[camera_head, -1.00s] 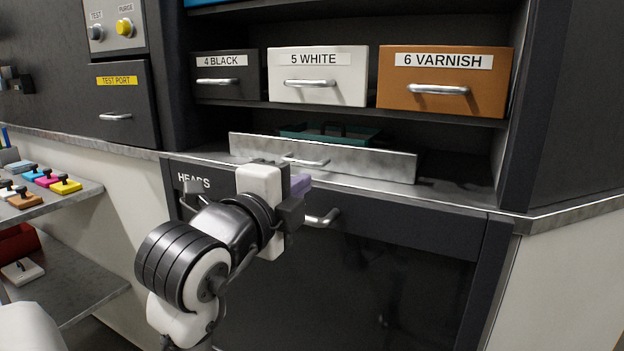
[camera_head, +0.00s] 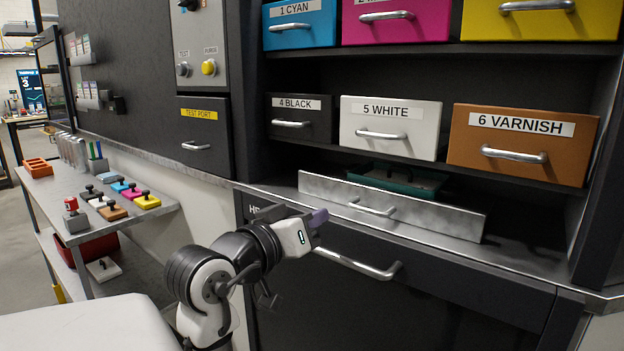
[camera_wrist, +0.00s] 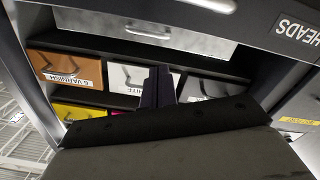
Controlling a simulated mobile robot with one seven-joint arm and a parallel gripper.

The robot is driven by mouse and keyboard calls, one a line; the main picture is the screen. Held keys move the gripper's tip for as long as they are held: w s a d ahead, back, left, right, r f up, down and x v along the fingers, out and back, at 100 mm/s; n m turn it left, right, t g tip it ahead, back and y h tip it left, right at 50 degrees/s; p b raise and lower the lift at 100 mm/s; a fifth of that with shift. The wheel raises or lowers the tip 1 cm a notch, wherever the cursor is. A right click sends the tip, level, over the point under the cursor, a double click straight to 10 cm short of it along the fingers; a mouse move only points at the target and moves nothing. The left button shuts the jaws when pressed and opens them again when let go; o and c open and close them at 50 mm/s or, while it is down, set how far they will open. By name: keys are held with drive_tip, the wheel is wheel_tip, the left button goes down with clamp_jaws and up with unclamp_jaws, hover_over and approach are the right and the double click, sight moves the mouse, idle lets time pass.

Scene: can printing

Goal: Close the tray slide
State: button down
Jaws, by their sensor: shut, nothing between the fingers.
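The tray slide is a bare metal front panel (camera_head: 440,216) with a bar handle (camera_head: 372,209), on the ledge under the bin shelf. A teal tray (camera_head: 408,182) lies behind the panel, partly hidden by it. How far the slide stands out is hard to tell. My gripper (camera_head: 318,217) is shut and empty, left of and slightly below the slide's handle, apart from it. The wrist view is upside down and shows my closed fingers (camera_wrist: 158,88) with the slide's panel (camera_wrist: 205,42) and handle (camera_wrist: 148,32) beyond them.
The dark HEADS drawer (camera_head: 450,282) with its long handle (camera_head: 357,264) is below the slide. Bins stand above, including 5 WHITE (camera_head: 390,125) and 6 VARNISH (camera_head: 522,142). The TEST PORT drawer (camera_head: 205,140) and a side bench (camera_head: 95,215) are at left.

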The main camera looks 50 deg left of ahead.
drive_tip(key=s+a+n+p, duration=0.1)
drive_tip(key=a+n+p, duration=0.35)
drive_tip(key=n, duration=0.95)
drive_tip(key=n+p, duration=0.5)
drive_tip(key=n, duration=1.2)
approach(322, 185)
drive_tip(key=p+x, duration=0.1)
drive_tip(key=x, duration=0.1)
drive_tip(key=p+x, duration=0.1)
drive_tip(key=x, duration=0.1)
drive_tip(key=p+x, duration=0.1)
drive_tip(key=x, duration=0.2)
drive_tip(key=shift+s+a+f, duration=0.1)
drive_tip(key=shift+a+f, duration=0.05)
drive_tip(key=shift+f, duration=0.15)
drive_tip(key=w+r+p, duration=0.1)
drive_tip(key=p, duration=0.1)
drive_tip(key=shift+w+a+p, duration=0.1)
drive_tip(key=shift+a+p, duration=0.05)
drive_tip(key=shift+p, duration=0.25)
drive_tip(key=shift+w+f+p, duration=0.1)
drive_tip(key=shift+w+p, duration=0.3)
drive_tip(key=shift+p, duration=0.6)
drive_tip(key=shift+w+f, duration=0.15)
